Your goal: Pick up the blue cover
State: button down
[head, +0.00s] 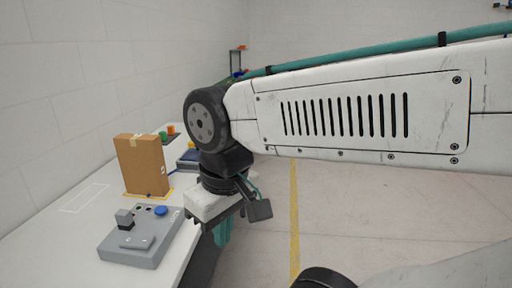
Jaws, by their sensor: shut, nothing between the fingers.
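A small round blue piece (161,210), which looks like the blue cover, sits on top of a grey device (135,256) at the table's front. The device also carries a small grey block on a black base (124,219) and a flat grey plate (136,241). My gripper (223,232) hangs to the right of the device, over or just past the table's right edge, clear of the blue piece. It is shut and empty. Its fingers are small and partly hidden by its own body.
An upright cardboard box (142,165) stands behind the device on the white table (60,258). Farther back are a grey-blue case (187,162) and small green and orange items (168,131). A wall runs along the left. Open floor (340,215) lies right of the table.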

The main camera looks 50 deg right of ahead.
aim_at(191, 155)
jog(key=z, duration=2.35)
jog(key=k, duration=0.55)
jog(key=u, duration=1.2)
jog(key=i, duration=0.35)
jog(key=z, duration=1.15)
jog(key=i, duration=1.35)
jog(key=u, duration=0.55)
jog(key=i, duration=0.65)
jog(key=u, duration=0.55)
